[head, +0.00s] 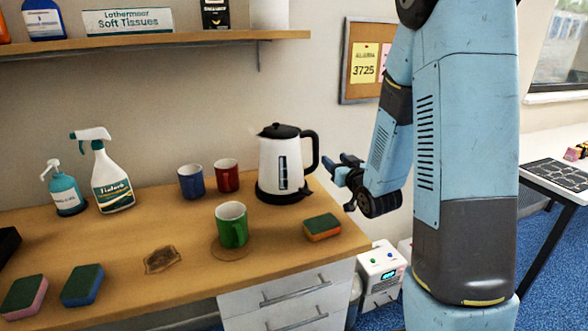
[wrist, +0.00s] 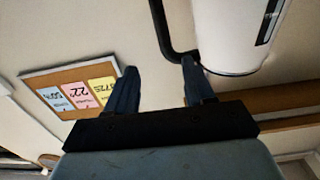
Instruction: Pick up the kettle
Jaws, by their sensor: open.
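The white kettle (head: 279,166) with a black lid, black handle and dark base stands upright at the back right of the wooden counter in the head view. Its handle is on its right side, toward my gripper (head: 343,168). My gripper is open and empty, just right of the handle. In the wrist view the kettle's white body (wrist: 228,35) and black handle (wrist: 163,28) are at the top. There the open fingers of my gripper (wrist: 161,82) point toward the handle, one fingertip close to the handle's lower end. I cannot tell whether they touch.
A red mug (head: 227,176), blue mug (head: 191,182) and green mug (head: 231,225) stand left of the kettle. A sponge (head: 322,227) lies in front of it near the counter's right edge. A shelf (head: 150,40) runs above, and a corkboard (head: 364,62) hangs on the wall.

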